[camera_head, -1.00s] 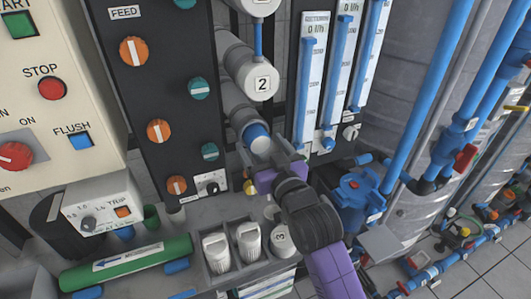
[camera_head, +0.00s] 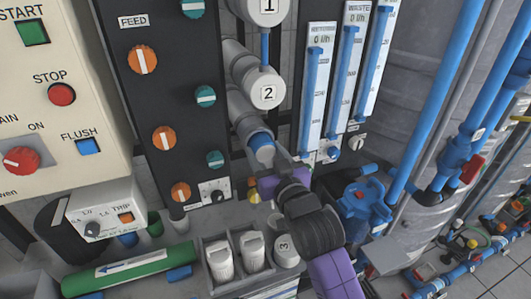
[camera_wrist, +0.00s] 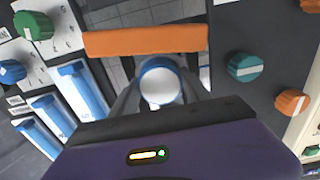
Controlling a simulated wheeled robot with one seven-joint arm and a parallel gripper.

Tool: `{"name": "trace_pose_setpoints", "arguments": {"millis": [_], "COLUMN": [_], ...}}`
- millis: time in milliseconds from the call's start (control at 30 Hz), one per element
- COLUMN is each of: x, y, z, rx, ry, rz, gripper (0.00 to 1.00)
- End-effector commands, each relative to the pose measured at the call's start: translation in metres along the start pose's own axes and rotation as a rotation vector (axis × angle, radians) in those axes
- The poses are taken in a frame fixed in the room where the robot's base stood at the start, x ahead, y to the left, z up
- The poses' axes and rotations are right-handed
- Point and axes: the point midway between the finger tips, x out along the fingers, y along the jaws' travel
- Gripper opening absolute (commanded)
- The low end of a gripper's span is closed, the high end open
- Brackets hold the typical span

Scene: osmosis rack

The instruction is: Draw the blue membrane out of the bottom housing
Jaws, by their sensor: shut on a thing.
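The blue membrane (camera_head: 260,140) sticks a short way out of the open end of the grey bottom housing (camera_head: 244,112), below the housing marked 2. Its end is pale. My gripper (camera_head: 272,158) is at this protruding end and shut on it. Most of the membrane is hidden inside the housing. A white cap marked 3 (camera_head: 286,250) lies on the bench.
A black panel with orange and teal knobs (camera_head: 164,138) stands left of the housings. Flow meters (camera_head: 318,90) stand close on the right, with a blue pump (camera_head: 362,198) below. White filters (camera_head: 252,250) and a green cylinder (camera_head: 130,268) occupy the bench.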

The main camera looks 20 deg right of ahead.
Motion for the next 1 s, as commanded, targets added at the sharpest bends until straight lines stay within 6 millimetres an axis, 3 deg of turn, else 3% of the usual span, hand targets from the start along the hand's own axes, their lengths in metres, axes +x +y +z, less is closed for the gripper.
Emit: {"name": "trace_pose_setpoints", "arguments": {"millis": [1000], "x": [-0.030], "y": [0.000], "z": [-0.001], "rx": [0.000], "ry": [0.002], "rz": [0.001], "gripper": [0.03]}}
